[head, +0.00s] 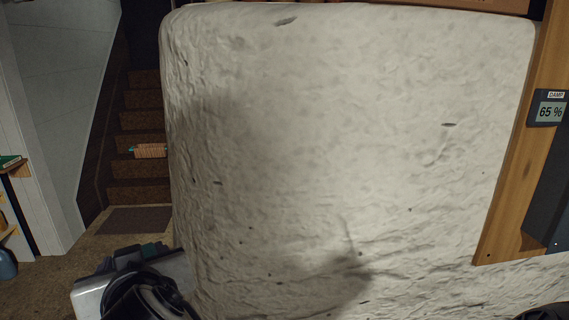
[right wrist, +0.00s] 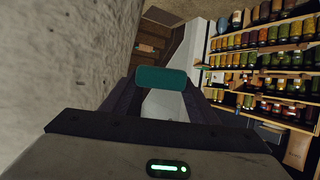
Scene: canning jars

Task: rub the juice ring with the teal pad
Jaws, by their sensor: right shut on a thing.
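The teal pad (right wrist: 162,78) is a small rounded block held between the fingertips of my right gripper (right wrist: 162,90) in the right wrist view. That gripper is shut on it, with the pad in open air and the rough pale wall to its left. In the head view a silver gripper body shows at the lower left, in front of the floor and partly hidden by a black arm part; a small dark teal piece shows at its far end. I see no juice ring in either view. My left gripper cannot be made out.
A large rough whitewashed wall (head: 330,150) fills most of the head view. Carpeted stairs (head: 140,121) rise at its left. A wooden post (head: 520,150) carries a damp meter (head: 549,108) reading 65 %. Shelves of filled jars (right wrist: 265,60) stand at right in the right wrist view.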

